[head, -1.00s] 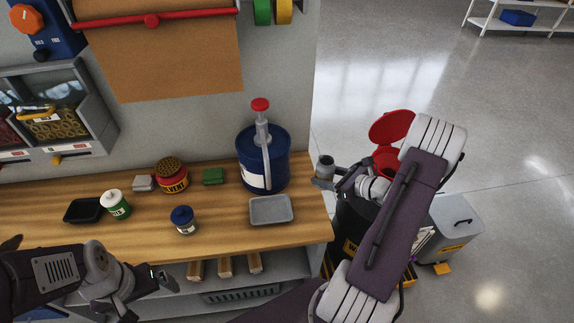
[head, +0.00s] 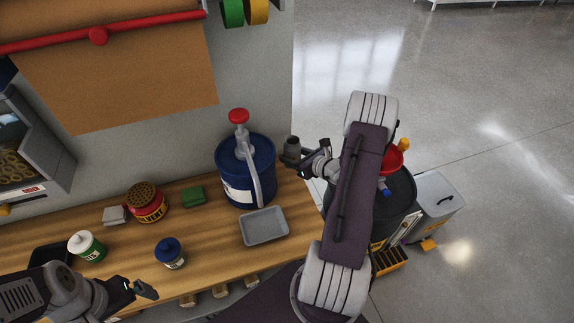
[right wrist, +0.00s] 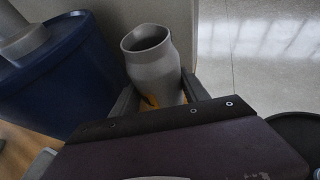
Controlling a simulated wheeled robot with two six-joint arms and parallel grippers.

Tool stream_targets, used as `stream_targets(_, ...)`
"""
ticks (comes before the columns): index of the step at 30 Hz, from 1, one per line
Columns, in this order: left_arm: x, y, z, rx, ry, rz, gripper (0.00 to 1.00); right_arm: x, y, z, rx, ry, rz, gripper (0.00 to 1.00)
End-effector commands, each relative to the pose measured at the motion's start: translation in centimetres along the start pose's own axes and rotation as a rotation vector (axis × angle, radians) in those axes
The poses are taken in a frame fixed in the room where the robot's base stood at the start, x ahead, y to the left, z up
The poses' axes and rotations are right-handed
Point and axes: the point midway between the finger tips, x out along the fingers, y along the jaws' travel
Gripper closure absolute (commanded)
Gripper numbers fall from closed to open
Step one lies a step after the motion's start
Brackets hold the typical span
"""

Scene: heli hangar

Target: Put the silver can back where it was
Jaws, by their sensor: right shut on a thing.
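The silver can (head: 291,148) is held in my right gripper (head: 297,160), beside the right side of the blue pump drum (head: 247,172) in the head view. In the right wrist view the can (right wrist: 150,62) stands nearly upright between the fingers, its open, dark mouth facing up. The gripper is shut on its lower part, which is partly hidden by my wrist. My left gripper (head: 142,289) is low at the bench's front edge, with nothing seen in it; its jaw opening is unclear.
A grey tray (head: 264,226) lies on the wooden bench (head: 215,233). A black bin (head: 398,196) and grey box (head: 437,196) are on the floor right.

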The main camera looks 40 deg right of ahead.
Motion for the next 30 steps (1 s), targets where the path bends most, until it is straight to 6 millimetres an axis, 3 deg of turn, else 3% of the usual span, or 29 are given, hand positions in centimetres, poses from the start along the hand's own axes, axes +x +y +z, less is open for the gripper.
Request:
stream_targets(3,-0.2,0.0,0.0,0.000,0.000,0.000,0.00,1.3,1.3,-0.4,0.000,-0.001,0.002,0.95)
stream_targets(8,-0.2,0.0,0.0,0.000,0.000,0.000,0.00,1.7,1.5,-0.7,0.000,-0.002,-0.001,0.95)
stream_targets(15,-0.6,0.0,-0.1,0.000,0.000,0.000,0.00,3.0,1.5,-4.0,0.002,0.000,-0.001,0.95)
stream_targets(27,0.0,0.0,0.0,0.000,0.000,0.000,0.00,3.4,1.4,-4.8,0.000,-0.002,-0.001,0.95)
stream_targets(28,0.0,0.0,0.0,0.000,0.000,0.000,0.00,3.3,1.4,-4.7,0.000,-0.001,-0.001,0.44)
stream_targets(29,-0.1,0.0,0.0,0.000,0.000,0.000,0.00,3.3,1.4,-4.6,0.000,-0.001,-0.001,0.38)
stream_targets(30,-0.1,0.0,0.0,0.000,0.000,0.000,0.00,3.3,1.4,-4.6,0.000,-0.001,-0.001,0.38)
